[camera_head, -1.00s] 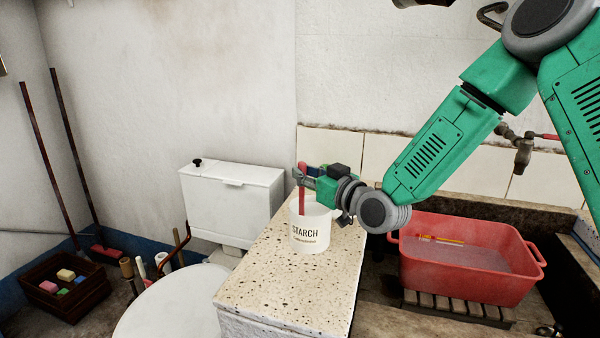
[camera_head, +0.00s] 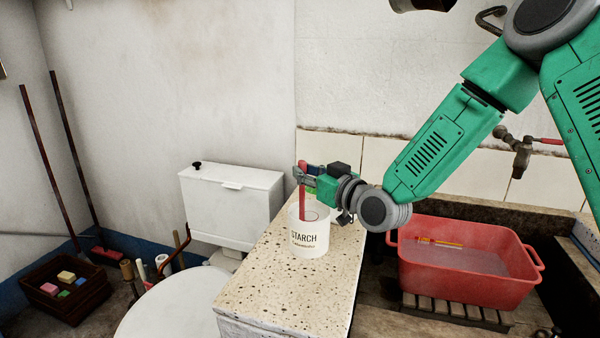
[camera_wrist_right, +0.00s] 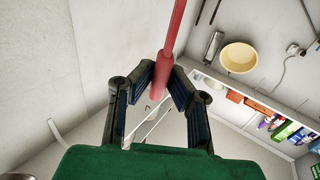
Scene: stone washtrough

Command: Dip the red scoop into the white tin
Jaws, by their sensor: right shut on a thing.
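The white tin (camera_head: 310,243), marked STARCH, stands upright and open on the speckled stone ledge (camera_head: 265,295). My right gripper (camera_head: 302,176) is above the tin's rim and is shut on the red scoop (camera_head: 303,190). The scoop's handle is held nearly upright, and its lower part goes down inside the tin's mouth. Its bowl is hidden there. In the right wrist view the fingers (camera_wrist_right: 161,78) close around the red handle (camera_wrist_right: 174,35). My left gripper is not in view.
A red tub (camera_head: 465,282) of water stands on slats at right, below a tap (camera_head: 522,155). A white cistern (camera_head: 232,205) is behind left of the ledge. A dark crate (camera_head: 75,308) with colored blocks sits on the floor at left.

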